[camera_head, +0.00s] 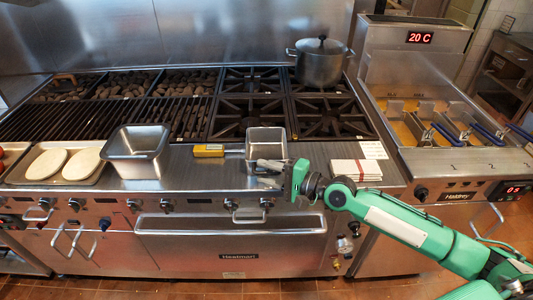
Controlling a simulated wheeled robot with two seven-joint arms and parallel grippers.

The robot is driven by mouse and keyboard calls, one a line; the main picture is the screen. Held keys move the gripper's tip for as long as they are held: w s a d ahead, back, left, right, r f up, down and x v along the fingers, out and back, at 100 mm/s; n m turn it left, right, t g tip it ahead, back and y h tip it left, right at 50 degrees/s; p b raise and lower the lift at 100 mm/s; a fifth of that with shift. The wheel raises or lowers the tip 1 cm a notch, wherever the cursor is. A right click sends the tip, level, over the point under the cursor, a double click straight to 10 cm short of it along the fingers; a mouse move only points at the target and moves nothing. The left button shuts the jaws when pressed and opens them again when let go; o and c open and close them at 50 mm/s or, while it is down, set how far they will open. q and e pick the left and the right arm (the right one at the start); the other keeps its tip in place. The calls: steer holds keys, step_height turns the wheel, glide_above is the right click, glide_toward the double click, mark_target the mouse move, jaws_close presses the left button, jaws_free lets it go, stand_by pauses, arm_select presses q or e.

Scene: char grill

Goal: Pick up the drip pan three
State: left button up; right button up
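No label marks which item is drip pan three. A small square steel pan (266,138) with a handle pointing left sits at the front of the range, below the burners. A larger, deep steel pan (137,168) stands empty on the front ledge to the left. My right gripper (264,173) comes in from the right, just in front of the small pan's near side. Its fingers point left and look spread, with nothing between them. Whether it touches the pan is not clear. My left gripper is out of view.
A lidded pot (320,68) stands on a back burner. A tray with two pale oval pieces (66,164) lies at left. The fryer (455,165) is at right.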

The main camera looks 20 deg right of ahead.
jaws_close()
steer(key=shift+r, duration=0.1)
